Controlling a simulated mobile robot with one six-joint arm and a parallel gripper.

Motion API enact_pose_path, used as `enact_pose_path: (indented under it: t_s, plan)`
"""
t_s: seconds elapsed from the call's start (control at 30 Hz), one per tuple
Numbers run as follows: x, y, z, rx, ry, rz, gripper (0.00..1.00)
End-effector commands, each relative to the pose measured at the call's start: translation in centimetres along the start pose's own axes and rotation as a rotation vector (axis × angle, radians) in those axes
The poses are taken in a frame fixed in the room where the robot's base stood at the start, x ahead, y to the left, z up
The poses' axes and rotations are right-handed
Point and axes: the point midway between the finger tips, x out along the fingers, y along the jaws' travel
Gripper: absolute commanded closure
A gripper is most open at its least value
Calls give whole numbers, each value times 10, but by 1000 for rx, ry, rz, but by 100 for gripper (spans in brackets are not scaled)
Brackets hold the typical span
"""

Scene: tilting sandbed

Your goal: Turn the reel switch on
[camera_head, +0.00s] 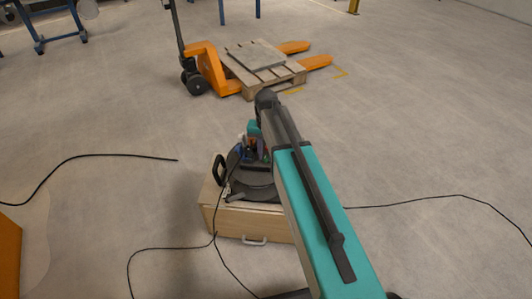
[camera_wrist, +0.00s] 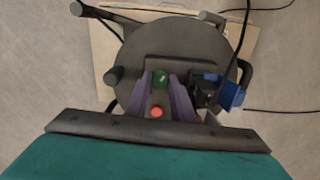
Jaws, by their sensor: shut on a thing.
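The cable reel (camera_head: 252,190) is a dark round drum lying on a wooden box, partly hidden by my arm. In the wrist view the reel (camera_wrist: 190,45) fills the middle. The reel switch, with a green button (camera_wrist: 162,79) and a red button (camera_wrist: 156,112), sits between the two purple-grey fingers of my gripper (camera_wrist: 161,88). My gripper is shut on the switch. The green button is toward the fingertips and the red one nearer my wrist. I cannot tell whether either button is pressed. In the head view the fingers and switch are not clear.
A blue plug (camera_wrist: 232,96) stands right beside the fingers. The wooden box (camera_head: 228,220) has a pale handle. Black cables (camera_head: 90,157) run across the floor. An orange pallet truck (camera_head: 208,66) with a pallet stands behind. Open floor lies around the box.

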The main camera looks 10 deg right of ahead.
Motion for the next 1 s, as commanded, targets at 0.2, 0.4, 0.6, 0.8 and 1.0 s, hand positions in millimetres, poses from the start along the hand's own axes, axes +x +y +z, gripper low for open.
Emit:
enact_pose_path:
  t_s: [0.2,0.4,0.6,0.8,1.0]
  plan:
    - [-4,2,-1,110,1,5,100]
    - [-5,2,-1,260,1,6,100]
    - [-5,3,-1,441,3,6,100]
    - [-4,3,-2,626,4,5,100]
    - [-3,3,-2,797,6,5,100]
